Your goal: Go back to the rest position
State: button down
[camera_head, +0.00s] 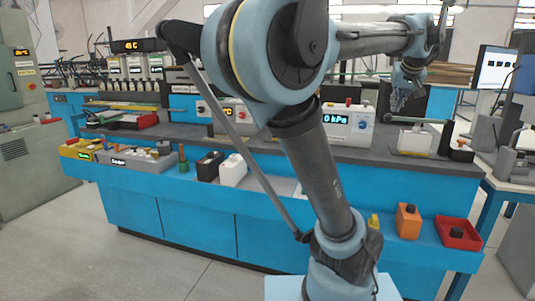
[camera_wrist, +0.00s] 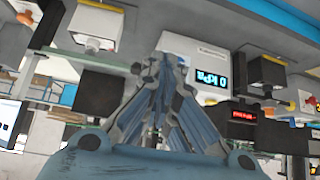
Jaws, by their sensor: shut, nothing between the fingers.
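My gripper (camera_head: 398,100) hangs at the end of my raised arm in the head view, above the right part of the blue workbench (camera_head: 185,218). In the wrist view my gripper (camera_wrist: 172,62) shows with its fingers together and nothing held between them. The wrist picture looks upside down. The white pressure unit with the "0 kPa" display (camera_head: 347,124) stands on the bench behind my arm. It also shows beyond the fingers in the wrist view (camera_wrist: 210,80). My gripper appears apart from it.
A white-topped fixture (camera_head: 415,140) stands at the bench's right. A monitor (camera_head: 494,69) stands at right. The front floor is clear at left.

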jog(key=s+a+f+n+g+y, duration=0.15)
jog(key=s+a+f, duration=0.35)
jog(key=a+f, duration=0.65)
jog(key=s+a+f+n+g+y, duration=0.1)
jog(key=s+a+f+g, duration=0.3)
jog(key=a+f, duration=0.75)
jog(key=s+a+f, duration=0.1)
jog(key=s+f, duration=0.7)
jog(key=f, duration=0.3)
jog(key=shift+f+h, duration=0.15)
jog(key=shift+h, duration=0.2)
jog(key=shift+s+a+n, duration=0.1)
jog(key=shift+n, duration=0.15)
jog(key=shift+w+f, duration=0.2)
jog(key=shift+w, duration=0.25)
